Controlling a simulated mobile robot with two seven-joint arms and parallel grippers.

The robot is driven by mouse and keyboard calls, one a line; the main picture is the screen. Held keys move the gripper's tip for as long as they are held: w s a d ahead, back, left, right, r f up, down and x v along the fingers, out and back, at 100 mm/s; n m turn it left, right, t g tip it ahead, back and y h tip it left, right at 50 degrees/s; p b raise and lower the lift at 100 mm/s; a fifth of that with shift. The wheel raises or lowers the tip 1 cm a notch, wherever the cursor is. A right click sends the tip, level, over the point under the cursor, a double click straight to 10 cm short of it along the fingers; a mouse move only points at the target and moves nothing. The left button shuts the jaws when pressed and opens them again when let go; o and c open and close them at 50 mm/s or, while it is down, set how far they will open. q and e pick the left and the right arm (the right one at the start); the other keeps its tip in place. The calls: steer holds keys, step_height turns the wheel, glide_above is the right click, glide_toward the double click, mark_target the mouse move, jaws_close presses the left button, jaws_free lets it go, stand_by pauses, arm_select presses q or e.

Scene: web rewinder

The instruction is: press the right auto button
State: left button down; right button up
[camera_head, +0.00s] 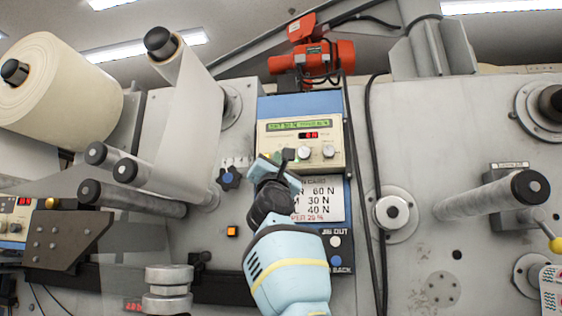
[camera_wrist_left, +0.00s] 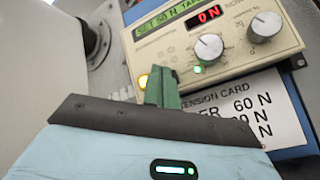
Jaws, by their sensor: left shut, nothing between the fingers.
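The cream control panel (camera_head: 334,135) is mounted on the machine's front, with a green display, a red readout and two round knobs. It also shows in the left wrist view (camera_wrist_left: 240,62), with a small lit green button (camera_wrist_left: 197,69) below the left knob and a lit yellow button (camera_wrist_left: 143,81) at the lower left. The labels are too small to tell which is auto. My left gripper (camera_head: 288,156) is shut and empty at the panel's lower left edge. In the left wrist view its fingertips (camera_wrist_left: 162,72) lie between the two lit buttons; contact cannot be told. My right gripper is out of view.
A tension card (camera_head: 325,205) hangs just below the panel. A second control panel (camera_head: 14,222) shows at the left edge. A dark blue star knob (camera_head: 229,178) is left of my gripper. Dark cables (camera_head: 371,150) run down right of the panel. Rollers stick out on both sides.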

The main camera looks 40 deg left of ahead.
arm_select(q)
steer(key=s+d, duration=0.3)
steer(key=s, duration=0.2)
stand_by(0.4)
steer(key=shift+s, duration=0.1)
stand_by(2.3)
